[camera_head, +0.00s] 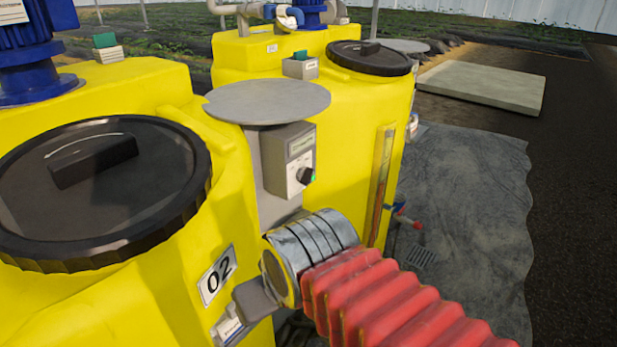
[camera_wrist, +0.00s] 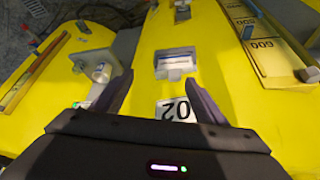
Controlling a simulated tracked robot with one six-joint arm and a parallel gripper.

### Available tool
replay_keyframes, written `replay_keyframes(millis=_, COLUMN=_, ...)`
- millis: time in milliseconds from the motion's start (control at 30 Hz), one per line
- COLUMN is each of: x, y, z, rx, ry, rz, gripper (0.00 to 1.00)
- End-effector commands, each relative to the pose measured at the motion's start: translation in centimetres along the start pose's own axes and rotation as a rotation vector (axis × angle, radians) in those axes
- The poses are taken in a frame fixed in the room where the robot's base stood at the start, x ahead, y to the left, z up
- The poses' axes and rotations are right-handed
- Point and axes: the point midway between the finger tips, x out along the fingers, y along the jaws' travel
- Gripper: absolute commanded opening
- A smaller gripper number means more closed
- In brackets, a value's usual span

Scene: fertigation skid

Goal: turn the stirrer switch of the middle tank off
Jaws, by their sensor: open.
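The yellow tank labelled 02 (camera_head: 160,300) fills the left of the head view. A grey control box (camera_head: 278,160) stands at its right on a grey upright under a round plate. It has a small display, a black rotary knob (camera_head: 305,175) and a green light beside the knob. My gripper (camera_wrist: 160,98) is open and empty, its two dark fingers apart. In the wrist view the 02 label (camera_wrist: 172,110) appears upside down between the fingers. In the head view my gripper is partly hidden by my arm, below the control box and near the 02 label.
A second yellow tank (camera_head: 350,110) with a black lid (camera_head: 370,58) stands behind. A black lid (camera_head: 100,190) covers tank 02. A round grey plate (camera_head: 268,101) overhangs the control box. A red-handled valve (camera_head: 405,217) sits low on the right.

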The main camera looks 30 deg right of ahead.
Motion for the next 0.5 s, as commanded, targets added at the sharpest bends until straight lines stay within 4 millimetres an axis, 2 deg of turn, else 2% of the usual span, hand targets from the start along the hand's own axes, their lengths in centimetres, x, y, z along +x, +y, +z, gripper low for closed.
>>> replay_keyframes(millis=33, x=0.0, y=0.0, z=0.0, rx=0.0, ry=0.0, rz=0.0, gripper=0.64)
replay_keyframes(millis=233, x=0.1, y=0.8, z=0.0, rx=0.025, ry=-0.007, rz=0.013, gripper=0.5)
replay_keyframes(millis=500, x=3.0, y=4.1, z=1.0, rx=0.131, ry=-0.117, rz=0.061, gripper=0.32)
